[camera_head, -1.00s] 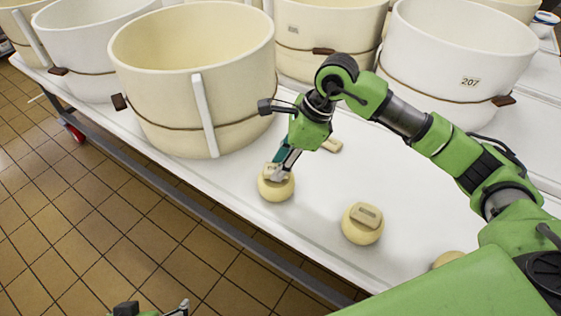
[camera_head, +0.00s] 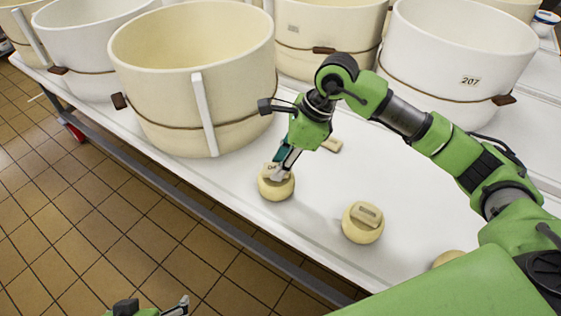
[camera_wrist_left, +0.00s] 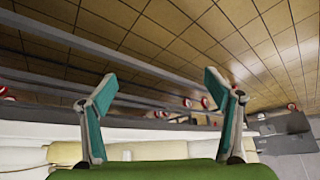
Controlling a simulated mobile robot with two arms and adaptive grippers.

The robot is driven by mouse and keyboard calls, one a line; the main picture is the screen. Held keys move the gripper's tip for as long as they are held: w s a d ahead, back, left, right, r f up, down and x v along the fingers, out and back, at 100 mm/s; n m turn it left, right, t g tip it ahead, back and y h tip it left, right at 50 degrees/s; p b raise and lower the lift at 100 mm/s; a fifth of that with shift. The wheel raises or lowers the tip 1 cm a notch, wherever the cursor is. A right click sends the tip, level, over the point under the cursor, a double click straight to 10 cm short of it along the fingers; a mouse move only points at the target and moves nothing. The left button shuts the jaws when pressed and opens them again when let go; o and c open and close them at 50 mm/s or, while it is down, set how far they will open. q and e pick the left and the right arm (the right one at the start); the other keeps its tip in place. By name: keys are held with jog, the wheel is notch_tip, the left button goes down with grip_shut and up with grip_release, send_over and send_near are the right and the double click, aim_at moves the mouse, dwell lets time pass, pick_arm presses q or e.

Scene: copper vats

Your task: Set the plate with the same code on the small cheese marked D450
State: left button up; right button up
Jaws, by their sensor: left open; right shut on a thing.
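Two small round pale cheeses show fully on the white table in the head view. My right gripper (camera_head: 277,174) is over the left cheese (camera_head: 276,190). It is shut on a small tan plate (camera_head: 272,167) at the cheese's top. The plate's dark marking is partly hidden and too small to read; I cannot tell whether the plate rests fully on the cheese. The other cheese (camera_head: 362,228) carries a similar plate (camera_head: 368,213) with unreadable marking. My left gripper (camera_wrist_left: 160,90) is open and empty, with floor beyond it; only part of it shows at the head view's bottom edge.
A further cheese (camera_head: 448,258) is partly hidden by my arm. Another tan plate (camera_head: 331,145) lies behind my right gripper. Large cream vats (camera_head: 190,85) and a white vat marked 207 (camera_head: 455,65) stand behind. The table's front edge drops to brown floor tiles (camera_head: 60,235).

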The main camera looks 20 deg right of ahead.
pick_arm(q)
jog(key=shift+t, duration=0.9)
jog(key=shift+w+d+r+b, duration=0.1)
jog(key=shift+w+d+r, duration=0.2)
jog(key=shift+w, duration=0.35)
jog(key=shift+w+d+r+b, duration=0.15)
jog(key=shift+w+r, duration=0.2)
jog(key=shift+w, duration=0.3)
jog(key=shift+w+d+r+b, duration=0.1)
jog(key=shift+w+d+r, duration=0.2)
jog(key=shift+w, duration=0.35)
pick_arm(e)
jog(key=shift+f, duration=0.45)
jog(key=o, duration=1.2)
pick_arm(q)
jog(key=shift+w+h, duration=0.1)
jog(key=shift+h, duration=0.2)
